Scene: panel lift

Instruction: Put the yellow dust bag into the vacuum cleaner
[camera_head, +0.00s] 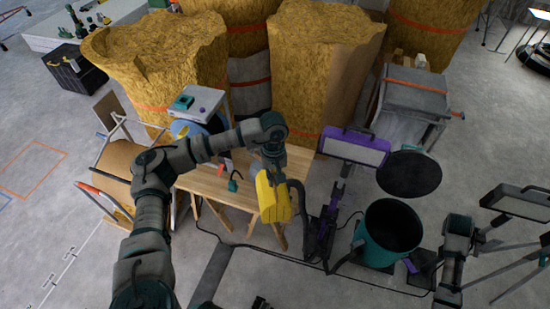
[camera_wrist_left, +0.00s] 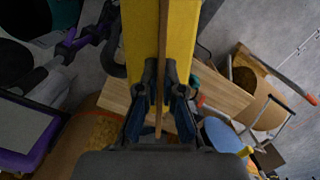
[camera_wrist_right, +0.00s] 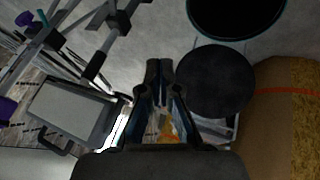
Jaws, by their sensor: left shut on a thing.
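The yellow dust bag (camera_head: 272,203) hangs from my left gripper (camera_head: 274,178) beside the front right of the wooden table. In the left wrist view, the fingers (camera_wrist_left: 160,82) are shut on the bag's thin brown middle strip, with yellow parts of the bag (camera_wrist_left: 183,35) on both sides. The vacuum cleaner's teal canister (camera_head: 368,249) stands open on the floor, right of the bag and apart from it. Its dark interior shows no detail. A round dark lid (camera_head: 408,174) is behind the canister. My right gripper (camera_wrist_right: 160,72) looks shut and empty in the right wrist view.
A purple-framed lamp (camera_head: 354,150) and a dark stand (camera_head: 323,230) are between bag and canister. Cables cross the floor. Another lamp (camera_head: 516,202) on a tripod stands right. Large straw-coloured sacks (camera_head: 312,80) block the back.

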